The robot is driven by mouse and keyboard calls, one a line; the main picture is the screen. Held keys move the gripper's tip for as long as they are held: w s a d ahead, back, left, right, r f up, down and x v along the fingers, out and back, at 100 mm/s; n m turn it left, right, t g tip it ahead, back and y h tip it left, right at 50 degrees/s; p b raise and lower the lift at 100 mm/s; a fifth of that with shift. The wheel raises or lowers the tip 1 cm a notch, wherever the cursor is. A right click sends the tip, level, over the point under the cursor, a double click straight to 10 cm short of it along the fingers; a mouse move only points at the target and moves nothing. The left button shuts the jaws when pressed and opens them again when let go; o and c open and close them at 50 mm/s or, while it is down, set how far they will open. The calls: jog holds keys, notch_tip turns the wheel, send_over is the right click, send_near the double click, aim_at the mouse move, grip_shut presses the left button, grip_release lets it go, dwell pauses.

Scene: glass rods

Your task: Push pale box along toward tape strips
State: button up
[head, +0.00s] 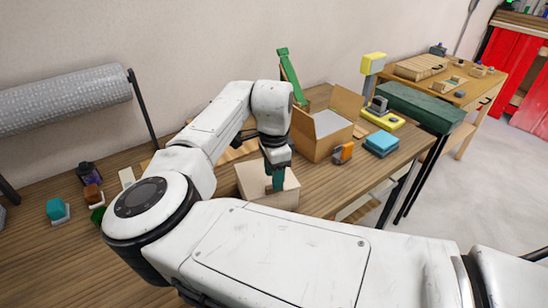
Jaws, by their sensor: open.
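The pale box (251,182) sits on the wooden table in the head view, in the middle of the picture. My gripper (276,181) points down at the box, its dark green fingers overlapping the box's top and front side. I cannot tell whether the fingers touch the box. My gripper is open, though the gap between its fingers is hard to see. My arm hides the table in front of the box. I cannot make out the tape strips with certainty.
An open cardboard box (318,146) stands just right of the pale box, with an orange tape dispenser (343,153) beside it. Blue stacked items (381,143) lie near the table's right edge. A dark lantern (89,173) and small blocks stand at the left.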

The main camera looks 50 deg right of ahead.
jog(key=shift+f, duration=1.65)
jog(key=shift+c, duration=0.2)
grip_shut()
